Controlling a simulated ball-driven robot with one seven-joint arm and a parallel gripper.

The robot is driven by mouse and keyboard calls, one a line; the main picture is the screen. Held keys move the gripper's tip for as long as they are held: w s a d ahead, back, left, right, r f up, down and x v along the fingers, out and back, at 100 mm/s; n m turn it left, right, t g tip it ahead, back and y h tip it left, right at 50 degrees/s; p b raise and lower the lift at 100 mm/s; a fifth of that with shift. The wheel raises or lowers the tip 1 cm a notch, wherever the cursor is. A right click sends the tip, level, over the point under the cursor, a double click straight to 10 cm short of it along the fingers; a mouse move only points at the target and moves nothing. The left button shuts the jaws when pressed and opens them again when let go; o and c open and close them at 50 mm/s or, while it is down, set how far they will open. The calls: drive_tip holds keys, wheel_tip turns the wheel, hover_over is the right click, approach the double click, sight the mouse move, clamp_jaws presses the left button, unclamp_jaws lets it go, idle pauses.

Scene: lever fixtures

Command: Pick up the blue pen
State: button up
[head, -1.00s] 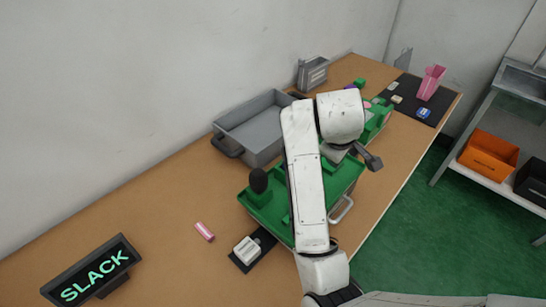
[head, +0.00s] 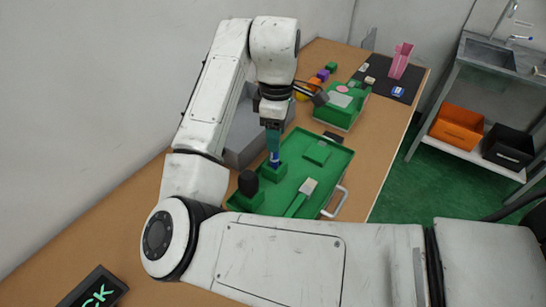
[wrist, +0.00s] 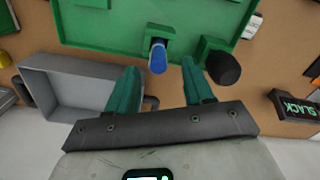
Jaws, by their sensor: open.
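The blue pen (head: 274,161) stands upright in a green holder on the green tray (head: 330,172). In the wrist view its blue end (wrist: 157,58) points toward the camera, and it lies between the two teal fingertips. My gripper (head: 273,146) points down over the pen, and its fingers hide the pen's upper part in the head view. In the wrist view my gripper (wrist: 159,67) is open, with a gap on both sides of the pen. I cannot tell how far the fingertips reach down along it.
A dark rounded knob (head: 248,183) stands in a green block close beside the pen. A grey bin (wrist: 75,95) is on the tray's other side. A lever with a pale end (head: 307,187) and a green fixture (head: 342,104) are also near.

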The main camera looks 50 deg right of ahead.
sight(274, 168)
drive_tip(key=shift+w+f, duration=0.15)
drive_tip(key=shift+f, duration=1.75)
drive_tip(key=shift+w+f, duration=0.1)
drive_tip(key=shift+f, duration=1.75)
drive_tip(key=shift+d, duration=0.1)
clamp_jaws()
